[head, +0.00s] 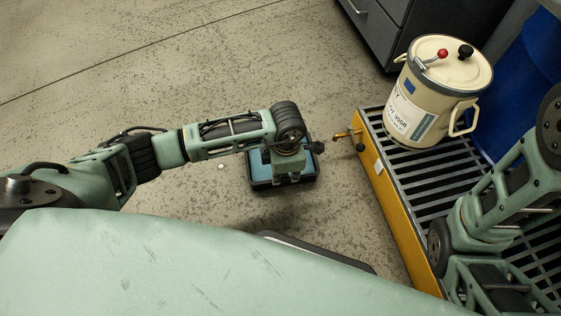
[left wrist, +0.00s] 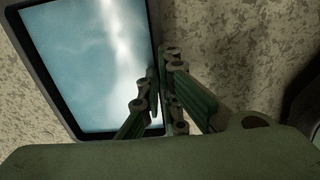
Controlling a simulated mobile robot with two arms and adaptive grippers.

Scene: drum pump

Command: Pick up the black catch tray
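The black catch tray (head: 313,176) is a shallow dark rectangle with a shiny bluish inside, low over the floor under my left wrist. I cannot tell whether it touches the floor. In the left wrist view the tray (left wrist: 55,88) fills the upper left, tilted in the picture. My left gripper (left wrist: 158,85) has one finger inside its right rim and one outside, with the pads close together on the rim. In the head view my left gripper (head: 286,172) is mostly hidden under the wrist. My right arm shows at the right edge, but its gripper does not.
A yellow spill pallet (head: 388,215) with a dark grate stands right of the tray. A cream drum (head: 428,95) with a red knob stands on it. The floor to the left is clear.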

